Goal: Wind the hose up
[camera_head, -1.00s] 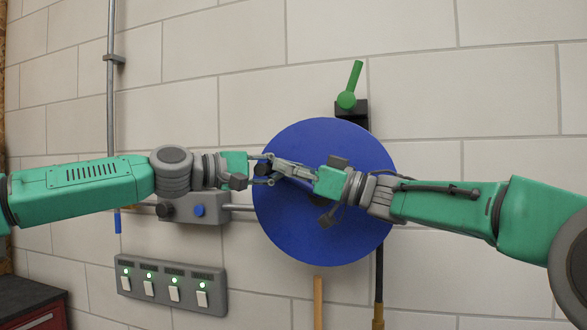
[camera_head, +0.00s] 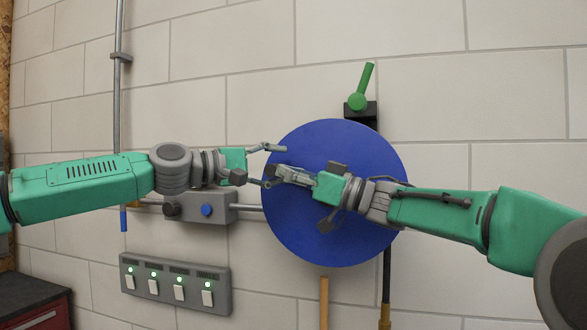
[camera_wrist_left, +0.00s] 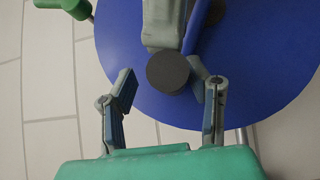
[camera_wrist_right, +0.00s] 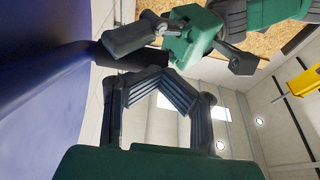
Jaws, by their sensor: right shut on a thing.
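The hose reel is a large blue disc (camera_head: 350,235) on the wall, also in the left wrist view (camera_wrist_left: 130,60). Its dark handle (camera_wrist_left: 168,72) sticks out from the disc and shows end-on in the left wrist view. My right gripper (camera_head: 272,177) is shut on the handle, coming from the right. My left gripper (camera_head: 265,165) is open, its fingers spread apart near the handle at the disc's left side. The handle also shows in the right wrist view (camera_wrist_right: 138,56). A black hose (camera_head: 387,275) hangs below the disc, ending in a brass-coloured part (camera_head: 385,316).
A green lever valve (camera_head: 360,92) is above the disc. A grey box with knobs (camera_head: 205,207) and pipes is left of it, over a switch panel (camera_head: 175,288). A wooden-coloured stick (camera_head: 323,300) shows below. A red cabinet (camera_head: 40,310) stands at lower left.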

